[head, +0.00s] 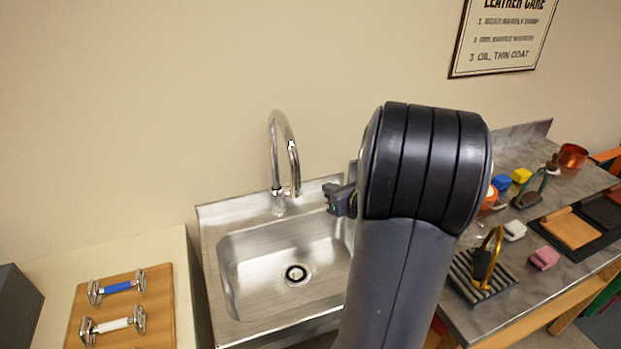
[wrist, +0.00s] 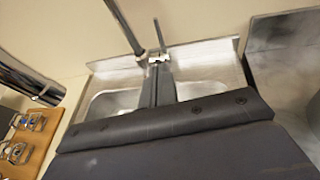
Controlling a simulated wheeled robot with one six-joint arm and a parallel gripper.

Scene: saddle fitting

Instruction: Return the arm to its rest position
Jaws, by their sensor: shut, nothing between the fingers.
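My arm stands bent in front of the sink in the head view, its large dark joint high in the middle. Part of my gripper (head: 342,201) shows just left of that joint, over the sink's right side; the rest is hidden behind my arm. In the wrist view my gripper (wrist: 158,64) points up the picture with its narrow fingers together and nothing between them. The sink basin and the wall lie beyond it. No object is held.
The steel sink (head: 218,325) has a tall chrome faucet (head: 275,150) at its back. A wooden board (head: 155,300) with metal bits lies left. The right counter (head: 470,322) holds a ribbed rack (head: 500,283), a pink block (head: 544,258), and leather pads (head: 569,229).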

